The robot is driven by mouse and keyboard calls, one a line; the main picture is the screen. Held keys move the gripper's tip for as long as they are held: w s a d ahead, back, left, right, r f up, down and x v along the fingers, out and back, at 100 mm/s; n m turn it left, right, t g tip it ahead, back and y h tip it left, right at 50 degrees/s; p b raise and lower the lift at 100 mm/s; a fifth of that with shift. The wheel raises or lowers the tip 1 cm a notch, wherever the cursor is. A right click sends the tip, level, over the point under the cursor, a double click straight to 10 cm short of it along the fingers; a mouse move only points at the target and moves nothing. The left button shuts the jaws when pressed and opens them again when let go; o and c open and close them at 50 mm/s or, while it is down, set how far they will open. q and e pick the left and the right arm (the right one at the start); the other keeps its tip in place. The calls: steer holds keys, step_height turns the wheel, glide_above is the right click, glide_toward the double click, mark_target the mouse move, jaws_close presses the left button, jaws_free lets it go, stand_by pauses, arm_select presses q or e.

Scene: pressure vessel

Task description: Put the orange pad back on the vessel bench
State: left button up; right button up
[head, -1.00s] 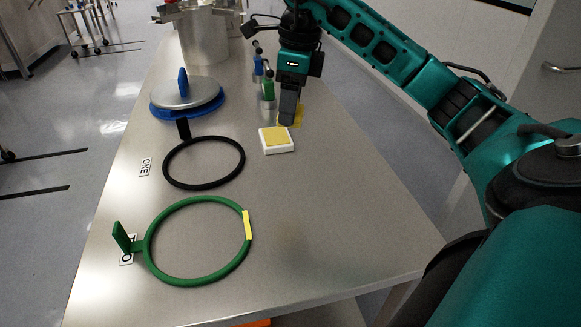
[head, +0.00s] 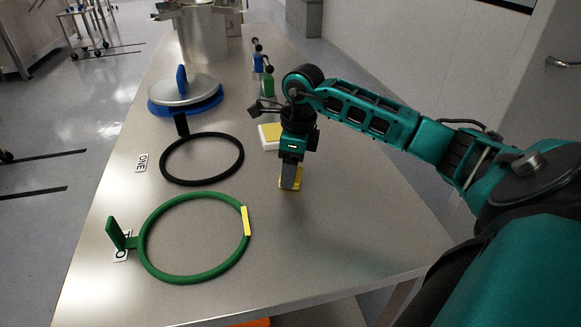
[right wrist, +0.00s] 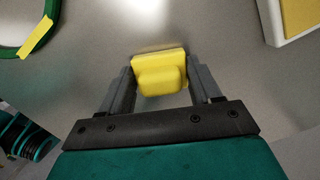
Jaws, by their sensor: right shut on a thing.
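My right gripper (head: 291,178) points down over the right part of the steel bench. It is shut on a yellow pad (right wrist: 160,75), which shows between its two fingers in the right wrist view. In the head view the held yellow pad (head: 285,186) is low, at or just above the bench top; I cannot tell if it touches. An orange thing (head: 256,322) is only partly visible at the bottom edge of the head view, beyond the bench's near edge. My left gripper is not in view.
The steel bench (head: 330,240) holds a green ring (head: 150,217) with a yellow strip, a black ring (head: 168,165), a lid on a blue ring (head: 190,90), a steel vessel (head: 203,40), and a white block with a yellow top (head: 270,132). The bench's front right is clear.

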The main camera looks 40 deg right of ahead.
steer(key=shift+r, duration=0.1)
steer(key=shift+f, duration=0.25)
steer(key=o, duration=1)
steer(key=shift+r, duration=0.1)
